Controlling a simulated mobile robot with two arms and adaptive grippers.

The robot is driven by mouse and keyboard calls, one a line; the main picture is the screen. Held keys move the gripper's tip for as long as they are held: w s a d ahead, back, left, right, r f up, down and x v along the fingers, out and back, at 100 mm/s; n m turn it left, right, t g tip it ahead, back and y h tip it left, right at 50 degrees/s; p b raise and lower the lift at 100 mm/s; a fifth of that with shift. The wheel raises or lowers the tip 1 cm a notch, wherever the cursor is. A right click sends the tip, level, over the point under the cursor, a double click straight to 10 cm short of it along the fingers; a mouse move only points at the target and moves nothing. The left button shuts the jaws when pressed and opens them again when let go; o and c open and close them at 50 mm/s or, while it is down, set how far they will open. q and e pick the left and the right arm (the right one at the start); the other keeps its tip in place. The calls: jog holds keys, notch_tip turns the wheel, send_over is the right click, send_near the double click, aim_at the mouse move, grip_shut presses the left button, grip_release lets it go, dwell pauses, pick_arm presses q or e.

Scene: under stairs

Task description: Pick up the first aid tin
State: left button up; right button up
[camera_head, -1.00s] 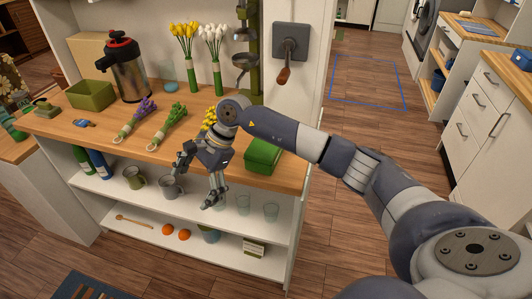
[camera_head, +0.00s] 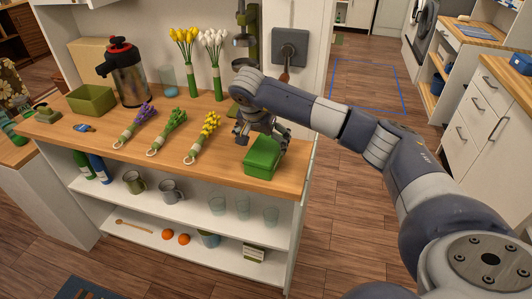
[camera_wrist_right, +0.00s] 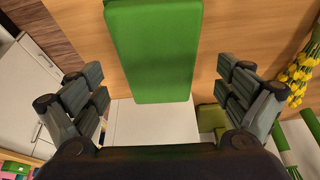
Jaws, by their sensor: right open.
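The first aid tin is a green box (camera_head: 262,157) near the right end of the wooden counter. In the right wrist view the green tin (camera_wrist_right: 154,50) lies between and beyond my two fingers. My right gripper (camera_head: 262,135) is at the tin's back edge in the head view, partly hidden behind my own arm. In the wrist view my right gripper (camera_wrist_right: 163,90) is open and empty, with a finger on each side, apart from the tin. My left gripper is not in view.
Yellow flowers (camera_head: 204,138) lie left of the tin, with green and purple bunches further left. A pump flask (camera_head: 126,72) and a green tray (camera_head: 91,100) stand further left. Cups and glasses sit on the shelf (camera_head: 195,198) below. Floor to the right is clear.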

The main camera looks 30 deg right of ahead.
aim_at(266, 145)
jog(key=p+x, duration=0.1)
jog(key=x, duration=0.3)
jog(key=shift+f, duration=0.15)
jog(key=shift+s, duration=0.1)
jog(key=shift+c, duration=0.9)
jog(key=c, duration=1.3)
jog(key=shift+d+r+b, duration=0.1)
jog(key=shift+r+b, duration=0.2)
jog(key=shift+r, duration=0.35)
notch_tip(266, 145, up, 2)
jog(key=shift+r+b, duration=0.15)
jog(key=shift+b, duration=0.45)
jog(key=s+d+b, duration=0.1)
jog(key=s, duration=0.4)
jog(key=s+r+b, duration=0.1)
jog(key=s, duration=0.4)
jog(key=s+d+b, duration=0.1)
jog(key=s+b, duration=0.1)
jog(key=s, duration=0.3)
jog(key=shift+s+d+r, duration=0.3)
jog(key=shift+s, duration=0.05)
